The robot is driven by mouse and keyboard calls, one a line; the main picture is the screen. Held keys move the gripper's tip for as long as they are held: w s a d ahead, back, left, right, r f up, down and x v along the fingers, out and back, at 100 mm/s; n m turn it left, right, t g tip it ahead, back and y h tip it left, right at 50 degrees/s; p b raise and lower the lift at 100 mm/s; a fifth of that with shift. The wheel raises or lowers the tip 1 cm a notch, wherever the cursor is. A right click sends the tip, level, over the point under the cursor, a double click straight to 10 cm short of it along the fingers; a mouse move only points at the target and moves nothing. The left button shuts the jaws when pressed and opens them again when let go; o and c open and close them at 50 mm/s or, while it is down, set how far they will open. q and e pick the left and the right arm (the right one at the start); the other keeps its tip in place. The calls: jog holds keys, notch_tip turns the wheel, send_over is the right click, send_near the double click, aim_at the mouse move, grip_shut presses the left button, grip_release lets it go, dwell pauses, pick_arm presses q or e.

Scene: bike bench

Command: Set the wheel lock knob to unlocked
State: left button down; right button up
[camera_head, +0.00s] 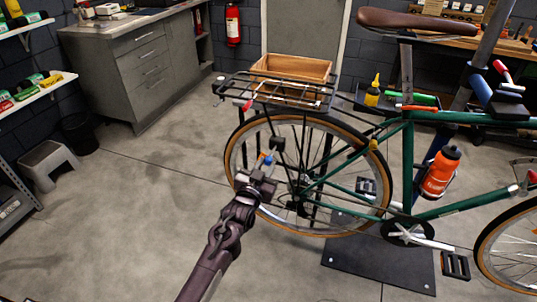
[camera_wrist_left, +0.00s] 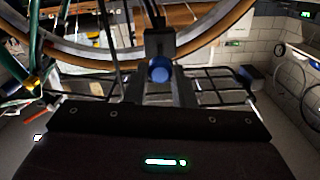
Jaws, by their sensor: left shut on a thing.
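The wheel lock knob appears to be the small blue knob (camera_head: 267,157) with a black block (camera_head: 278,143) behind it, in front of the bicycle's rear wheel (camera_head: 236,140). My left gripper (camera_head: 266,168) reaches up to it from below and is shut on the knob. In the left wrist view the round blue knob end (camera_wrist_left: 159,70) sits between the fingers (camera_wrist_left: 162,88), with the black block (camera_wrist_left: 160,42) just beyond. The knob's setting cannot be read. My right gripper is not in view.
The green bicycle frame (camera_head: 396,160) hangs over a dark base plate (camera_head: 378,268). A rear rack (camera_head: 262,90) carries a wooden crate (camera_head: 291,67). The crank and pedals are to the right of my left gripper.

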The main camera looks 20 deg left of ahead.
pick_arm(q)
jog(key=shift+s+r, duration=0.2)
jog(key=shift+s, duration=0.3)
jog(key=shift+w+f, duration=0.2)
jog(key=shift+f, duration=0.1)
jog(key=shift+s, duration=0.1)
jog(key=c, duration=1.2)
grip_release()
jog(key=shift+r, duration=0.1)
jog(key=s, duration=0.7)
jog(key=shift+s+a, duration=0.15)
jog(key=shift+s, duration=0.25)
